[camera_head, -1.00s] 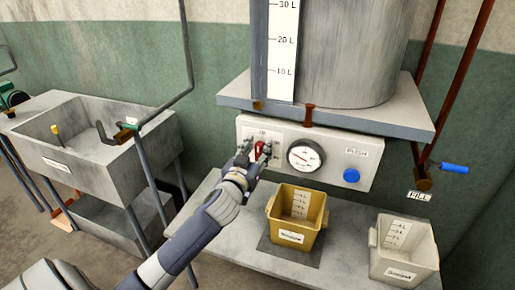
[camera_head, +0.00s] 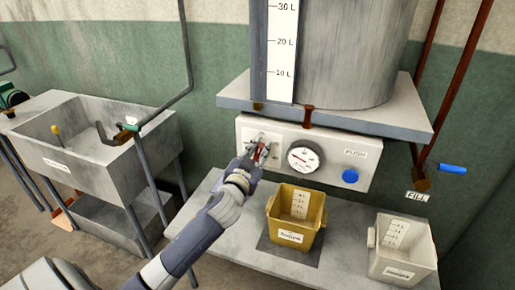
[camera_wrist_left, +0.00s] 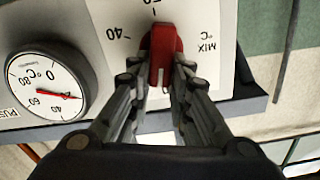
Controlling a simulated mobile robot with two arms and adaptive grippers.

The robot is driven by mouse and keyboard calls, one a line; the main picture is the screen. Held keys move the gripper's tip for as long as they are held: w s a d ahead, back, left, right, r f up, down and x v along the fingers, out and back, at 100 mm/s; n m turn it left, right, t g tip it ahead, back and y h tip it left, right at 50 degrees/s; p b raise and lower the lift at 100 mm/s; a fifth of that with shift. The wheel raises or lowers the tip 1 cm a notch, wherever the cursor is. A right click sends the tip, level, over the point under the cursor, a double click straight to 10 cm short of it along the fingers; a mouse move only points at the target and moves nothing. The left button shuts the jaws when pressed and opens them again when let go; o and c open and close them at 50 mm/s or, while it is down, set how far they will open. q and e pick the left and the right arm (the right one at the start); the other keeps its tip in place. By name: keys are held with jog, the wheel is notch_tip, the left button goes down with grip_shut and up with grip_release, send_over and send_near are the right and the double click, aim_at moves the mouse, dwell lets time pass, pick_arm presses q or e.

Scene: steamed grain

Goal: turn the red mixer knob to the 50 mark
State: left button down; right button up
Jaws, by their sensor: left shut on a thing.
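The red mixer knob (camera_wrist_left: 163,42) sits on a white dial plate (camera_wrist_left: 112,14) marked "MIX °C", which appears upside down in the left wrist view. A 40 shows left of the knob; the number above it is cut off. My left gripper (camera_wrist_left: 162,88) is shut on the knob, one finger on each side. A white line shows on the knob's lower part between the fingers. In the head view the left gripper (camera_head: 259,153) reaches the panel's left part and mostly hides the knob and its scale. My right gripper is not in view.
A round temperature gauge (camera_head: 304,157) and a blue PUSH button (camera_head: 350,176) are right of the knob on the panel. A yellow bin (camera_head: 296,220) and a white bin (camera_head: 403,248) stand below. The steel tank (camera_head: 345,50) is above; a sink (camera_head: 95,140) is at left.

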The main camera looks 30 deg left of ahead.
pick_arm(q)
jog(key=m, duration=0.2)
jog(key=m+p, duration=0.1)
jog(key=shift+d+m, duration=0.3)
jog(key=shift+m, duration=0.1)
jog(key=shift+s+a+f+m+p, duration=0.15)
jog(key=shift+f+m+p, duration=0.85)
jog(key=shift+m, duration=3.85)
jog(key=shift+w+a+f+m+p, duration=0.15)
jog(key=shift+f+m+p, duration=0.8)
jog(key=shift+m, duration=3.95)
jog(key=shift+s+a+f+m+p, duration=0.2)
jog(key=shift+m+p, duration=1.4)
jog(key=shift+m, duration=3.25)
jog(key=shift+w+a+f, duration=0.1)
jog(key=shift+f, duration=0.05)
jog(key=c, duration=1.5)
grip_release()
